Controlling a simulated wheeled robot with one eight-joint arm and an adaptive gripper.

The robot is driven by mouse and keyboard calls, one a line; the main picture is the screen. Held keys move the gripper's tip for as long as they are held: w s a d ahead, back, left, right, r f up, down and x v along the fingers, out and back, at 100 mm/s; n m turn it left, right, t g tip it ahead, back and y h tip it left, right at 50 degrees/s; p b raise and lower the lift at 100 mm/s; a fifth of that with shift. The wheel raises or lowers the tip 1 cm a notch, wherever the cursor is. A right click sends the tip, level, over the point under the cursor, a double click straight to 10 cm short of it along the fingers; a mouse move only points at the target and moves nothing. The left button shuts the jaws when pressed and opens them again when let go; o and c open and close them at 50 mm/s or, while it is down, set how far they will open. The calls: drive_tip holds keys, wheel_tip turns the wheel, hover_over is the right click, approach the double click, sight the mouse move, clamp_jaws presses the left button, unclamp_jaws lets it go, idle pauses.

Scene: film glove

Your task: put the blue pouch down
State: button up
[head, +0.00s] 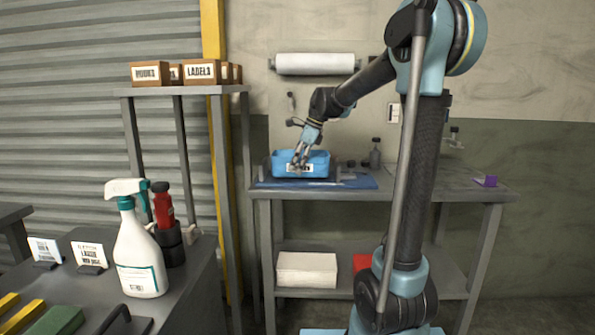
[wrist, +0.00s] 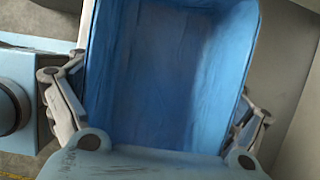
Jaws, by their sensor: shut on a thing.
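The blue pouch (wrist: 170,70) fills the middle of the wrist view, between the two fingers of my gripper (wrist: 157,118). It looks like an open-topped blue tub. In the head view, a blue tub-like thing with a white label, which looks like the same pouch (head: 284,160), is at the back bench. My gripper (head: 301,158) is at it, coming from the upper right, and is shut on it. The pouch is over or on a blue mat (head: 355,181); I cannot tell whether its underside touches. Its lower part in the wrist view is hidden by my gripper.
The bench top (head: 425,184) is mostly clear to the right, with a small purple thing (head: 486,181) near its right end. A dark bottle (head: 375,153) stands behind the mat. A shelf with labelled boxes (head: 201,72) rises to the left. A spray bottle (head: 139,240) stands nearer.

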drive_tip(key=shift+f, duration=0.7)
drive_tip(key=o, duration=0.6)
drive_tip(key=v, duration=1.2)
